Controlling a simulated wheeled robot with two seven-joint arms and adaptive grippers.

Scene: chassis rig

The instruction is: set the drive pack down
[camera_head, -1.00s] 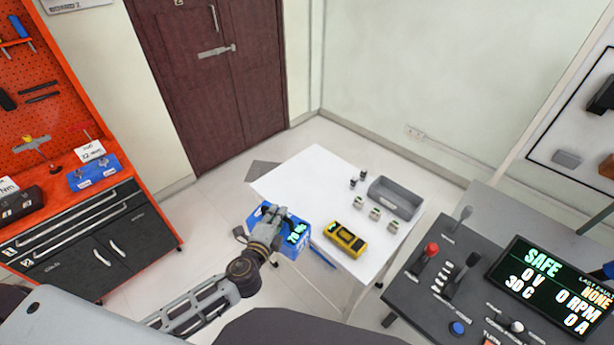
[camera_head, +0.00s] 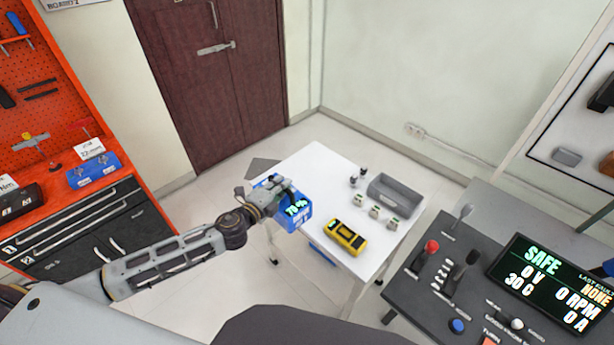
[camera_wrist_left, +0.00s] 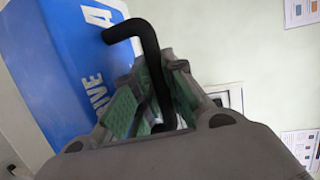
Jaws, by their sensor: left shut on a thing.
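The drive pack is a blue box (camera_head: 296,216) with a lit green readout, at the left part of the white table (camera_head: 318,160) in the head view. In the left wrist view the blue pack (camera_wrist_left: 65,60) shows white lettering and a black bent handle (camera_wrist_left: 150,45). My left gripper (camera_head: 279,187) is at the pack's top and is shut on that handle; the handle runs between its green-lined fingers (camera_wrist_left: 150,105). Whether the pack's underside touches the table is hidden. My right gripper is not in view.
A yellow meter-like device (camera_head: 345,236) lies right of the pack. Several small grey-green blocks (camera_head: 374,211), dark small parts (camera_head: 358,177) and a grey tray (camera_head: 395,195) stand farther right. A control console (camera_head: 480,275) is at the right. The table's far-left area is clear.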

